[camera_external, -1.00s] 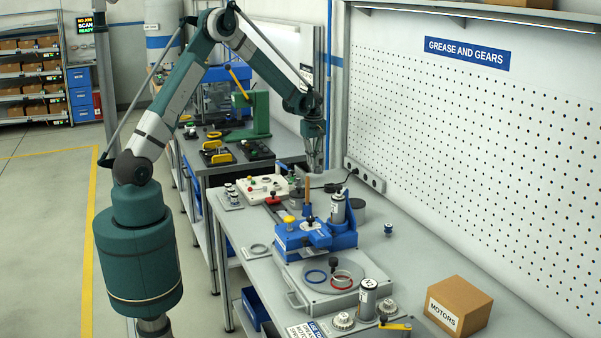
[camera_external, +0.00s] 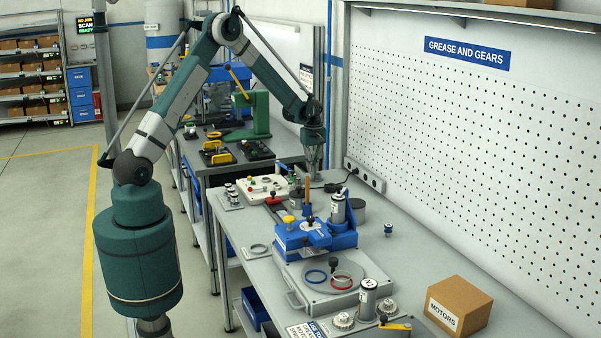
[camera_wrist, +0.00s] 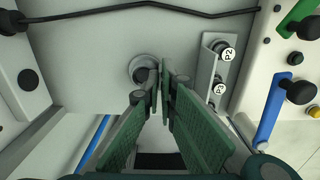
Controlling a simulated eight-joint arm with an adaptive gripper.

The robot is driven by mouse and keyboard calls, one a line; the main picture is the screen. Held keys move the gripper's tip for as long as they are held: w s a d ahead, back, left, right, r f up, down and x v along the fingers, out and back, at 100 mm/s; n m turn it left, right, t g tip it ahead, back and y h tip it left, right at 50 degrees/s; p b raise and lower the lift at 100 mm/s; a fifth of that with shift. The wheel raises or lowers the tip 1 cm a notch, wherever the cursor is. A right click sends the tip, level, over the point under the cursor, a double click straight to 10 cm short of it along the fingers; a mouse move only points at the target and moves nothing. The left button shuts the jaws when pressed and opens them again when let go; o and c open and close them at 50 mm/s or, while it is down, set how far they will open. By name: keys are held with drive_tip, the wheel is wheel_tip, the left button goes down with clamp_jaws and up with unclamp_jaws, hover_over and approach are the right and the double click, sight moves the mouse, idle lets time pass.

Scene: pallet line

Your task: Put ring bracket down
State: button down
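My gripper (camera_external: 314,168) is low over the far end of the grey workbench, pointing down. In the wrist view its two green fingers (camera_wrist: 161,82) are nearly together, with a narrow gap between the pads. A round grey ring-shaped piece (camera_wrist: 140,63) with a dark middle shows at the fingertips, slightly left of the gap. It looks like the ring bracket, gripped at its edge, though the fingers hide the contact. Whether it touches the bench top cannot be seen. In the external view the piece is too small to make out.
A small rack (camera_wrist: 210,75) with parts marked P2 and P3 stands right of the fingers. A white box with knobs (camera_external: 262,188) is nearby. A black cable (camera_wrist: 150,8) crosses the bench beyond. A blue fixture (camera_external: 318,238) stands closer to the camera.

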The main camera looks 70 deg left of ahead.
drive_tip(key=c, duration=2.7)
unclamp_jaws()
wheel_tip(320, 180, up, 12)
drive_tip(key=shift+r, duration=0.1)
